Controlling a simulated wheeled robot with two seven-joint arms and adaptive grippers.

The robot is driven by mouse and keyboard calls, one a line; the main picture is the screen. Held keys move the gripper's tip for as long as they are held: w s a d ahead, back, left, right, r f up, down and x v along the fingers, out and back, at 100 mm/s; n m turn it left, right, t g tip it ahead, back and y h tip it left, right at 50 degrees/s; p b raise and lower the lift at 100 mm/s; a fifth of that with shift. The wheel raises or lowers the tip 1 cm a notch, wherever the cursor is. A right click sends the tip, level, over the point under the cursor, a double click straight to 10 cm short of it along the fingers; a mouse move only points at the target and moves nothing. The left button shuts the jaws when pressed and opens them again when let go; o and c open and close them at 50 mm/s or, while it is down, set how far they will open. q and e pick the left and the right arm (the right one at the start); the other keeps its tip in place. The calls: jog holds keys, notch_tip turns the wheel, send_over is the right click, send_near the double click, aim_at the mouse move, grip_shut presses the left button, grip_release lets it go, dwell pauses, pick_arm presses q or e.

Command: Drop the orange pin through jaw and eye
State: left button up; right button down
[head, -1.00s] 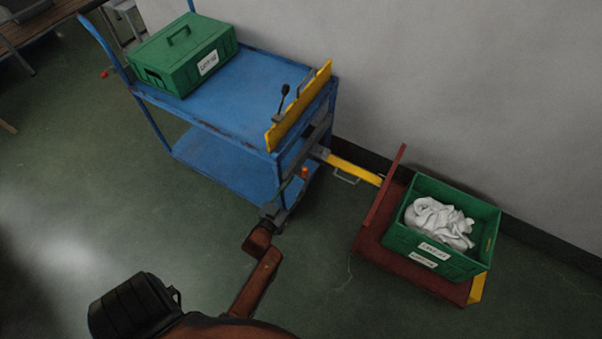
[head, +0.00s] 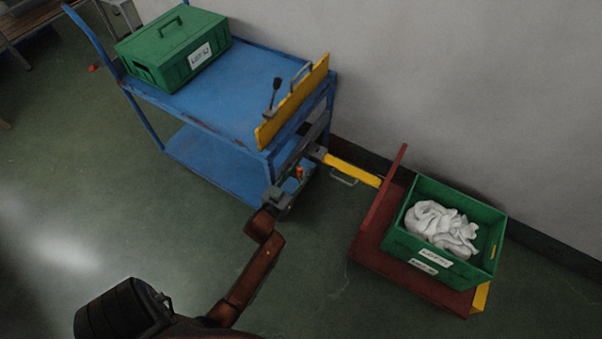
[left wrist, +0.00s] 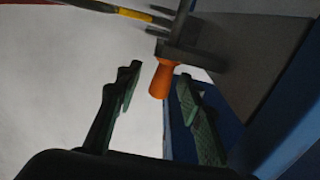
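The orange pin (head: 299,172) stands at the dark coupling (head: 316,152) on the blue cart's lower right corner. My left gripper (head: 284,190) is just in front of it, lower left of it in the head view. In the left wrist view the left gripper's two green fingers (left wrist: 152,100) are open. The pin's orange grip (left wrist: 162,78) shows between and just beyond their tips, against a dark grey bracket (left wrist: 190,52). I see no finger closed on it. The yellow drawbar (head: 352,169) reaches the coupling. Jaw and eye alignment is too small to tell. My right gripper is not in view.
The blue cart (head: 235,95) carries a closed green box (head: 165,62) and a yellow panel (head: 290,105) with a black-knobbed lever. The red dolly (head: 375,245) at right holds a green crate (head: 485,262) of white cloth. A wall runs behind; the near floor is clear.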

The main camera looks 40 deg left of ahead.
pick_arm(q)
grip_shut()
dwell(0.3)
dwell(0.3)
